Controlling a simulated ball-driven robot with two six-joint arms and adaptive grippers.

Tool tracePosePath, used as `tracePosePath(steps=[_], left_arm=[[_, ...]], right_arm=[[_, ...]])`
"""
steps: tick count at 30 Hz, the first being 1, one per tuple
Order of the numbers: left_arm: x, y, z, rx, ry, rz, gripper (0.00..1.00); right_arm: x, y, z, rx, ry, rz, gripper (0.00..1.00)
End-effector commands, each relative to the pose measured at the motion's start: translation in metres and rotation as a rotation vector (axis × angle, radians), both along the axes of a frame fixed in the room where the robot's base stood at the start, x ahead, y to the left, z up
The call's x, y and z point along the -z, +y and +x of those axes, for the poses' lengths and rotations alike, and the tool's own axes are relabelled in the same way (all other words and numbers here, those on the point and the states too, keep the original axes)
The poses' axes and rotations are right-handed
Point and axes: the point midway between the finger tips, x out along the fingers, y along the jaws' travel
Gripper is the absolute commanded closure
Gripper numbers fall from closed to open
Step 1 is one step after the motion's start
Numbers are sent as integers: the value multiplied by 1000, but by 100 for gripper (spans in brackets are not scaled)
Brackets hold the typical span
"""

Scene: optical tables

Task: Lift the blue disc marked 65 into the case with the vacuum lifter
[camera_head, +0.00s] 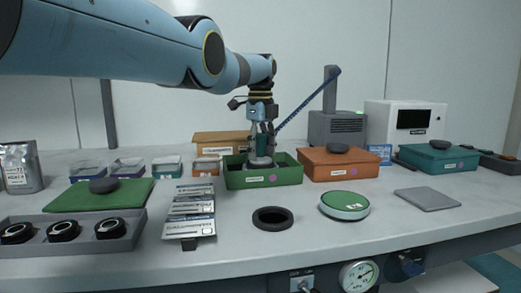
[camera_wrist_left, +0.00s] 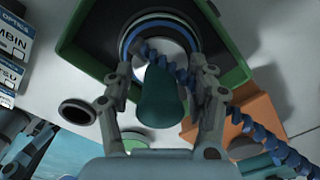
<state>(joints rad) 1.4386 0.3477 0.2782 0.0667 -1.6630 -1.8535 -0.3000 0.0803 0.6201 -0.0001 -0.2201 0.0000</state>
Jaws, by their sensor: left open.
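The vacuum lifter has a dark green handle (camera_wrist_left: 162,95) and a coiled blue hose (camera_head: 305,105) running up to a grey post. It stands upright inside the green case (camera_head: 264,178). Under the lifter, the wrist view shows a round disc with a blue edge (camera_wrist_left: 125,42) inside the case walls; no number is readable, and the lifter hides its middle. My left gripper (camera_wrist_left: 160,98) is open, with one finger on each side of the handle; it also shows above the green case in the head view (camera_head: 262,128).
An orange case (camera_head: 338,168) with a dark lid knob stands right of the green case. A green-topped disc (camera_head: 344,203), a black ring (camera_head: 272,217) and a grey plate (camera_head: 427,199) lie in front. Boxed cards (camera_head: 190,212) and a tray of lenses (camera_head: 70,243) are left.

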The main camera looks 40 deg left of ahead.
Motion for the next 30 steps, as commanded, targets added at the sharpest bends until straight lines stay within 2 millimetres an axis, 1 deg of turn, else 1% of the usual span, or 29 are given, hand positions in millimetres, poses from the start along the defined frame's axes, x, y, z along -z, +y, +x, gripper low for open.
tracePosePath(steps=[5,8,15,18,21,27,29,30], left_arm=[[-2,0,0,0,0,0,43],[-14,0,1,0,-3,0,43],[-57,0,1,0,-2,-1,43],[-68,0,1,0,-1,-1,43],[-74,0,0,1,0,-1,43],[-76,0,0,1,0,0,43],[-84,0,0,1,-3,0,43],[-94,0,0,1,-7,0,43]], right_arm=[[0,-1,0,0,0,-1,69],[0,0,0,0,0,0,69],[0,0,0,0,0,0,69],[0,0,0,0,0,0,69],[0,0,0,0,0,0,69],[-1,0,0,0,-1,0,69],[-7,0,2,0,-4,0,69],[-14,1,4,0,-7,0,69]])
